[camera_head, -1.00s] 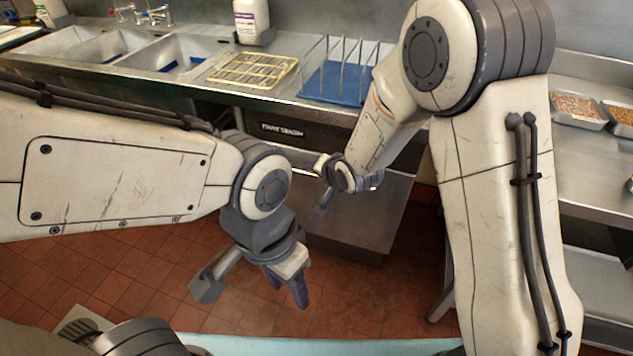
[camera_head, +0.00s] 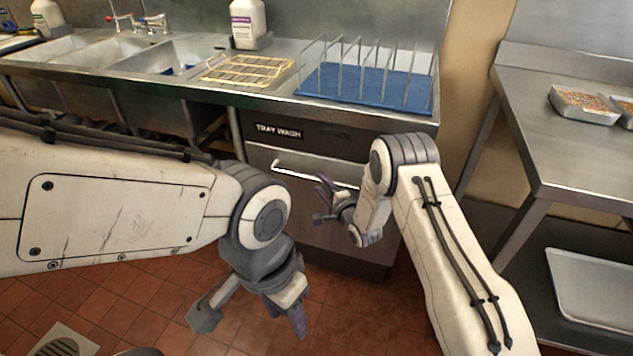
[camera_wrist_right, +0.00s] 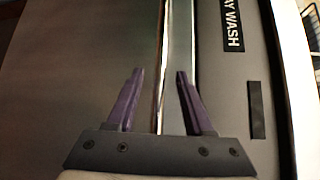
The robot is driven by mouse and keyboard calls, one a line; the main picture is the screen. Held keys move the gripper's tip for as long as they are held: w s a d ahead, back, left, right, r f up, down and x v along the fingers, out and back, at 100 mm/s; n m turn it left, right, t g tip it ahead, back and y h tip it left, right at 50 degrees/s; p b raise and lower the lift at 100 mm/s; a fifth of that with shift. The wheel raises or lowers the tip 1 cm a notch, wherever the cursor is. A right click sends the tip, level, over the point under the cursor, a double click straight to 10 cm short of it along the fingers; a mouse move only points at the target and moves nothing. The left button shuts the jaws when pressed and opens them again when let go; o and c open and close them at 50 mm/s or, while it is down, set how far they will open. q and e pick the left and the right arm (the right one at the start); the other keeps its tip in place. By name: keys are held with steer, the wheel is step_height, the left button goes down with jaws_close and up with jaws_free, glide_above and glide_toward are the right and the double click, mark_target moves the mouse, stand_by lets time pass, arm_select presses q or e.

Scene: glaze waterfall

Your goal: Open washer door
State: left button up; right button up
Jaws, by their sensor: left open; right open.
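The washer (camera_head: 345,240) is a steel-fronted unit under the counter with a dark top panel reading "TRAY WASH". Its door looks shut, with a bright bar handle (camera_head: 290,171) across the top. My right gripper (camera_head: 320,202) is in front of the door near the handle's right part. In the right wrist view my right gripper (camera_wrist_right: 158,85) is open, and the handle (camera_wrist_right: 176,50) runs upright in the picture between its two purple fingers, apart from both. How deep the handle lies between them is unclear. My left gripper (camera_head: 252,320) is open and empty, low over the floor.
A blue tray rack (camera_head: 365,86) and a yellow wire rack (camera_head: 245,70) sit on the counter above, beside the sinks (camera_head: 170,58). A steel table (camera_head: 590,150) stands at right. The tiled floor (camera_head: 345,310) before the washer looks clear.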

mark_target(316, 178)
steer(key=shift+x, duration=1.85)
jaws_close()
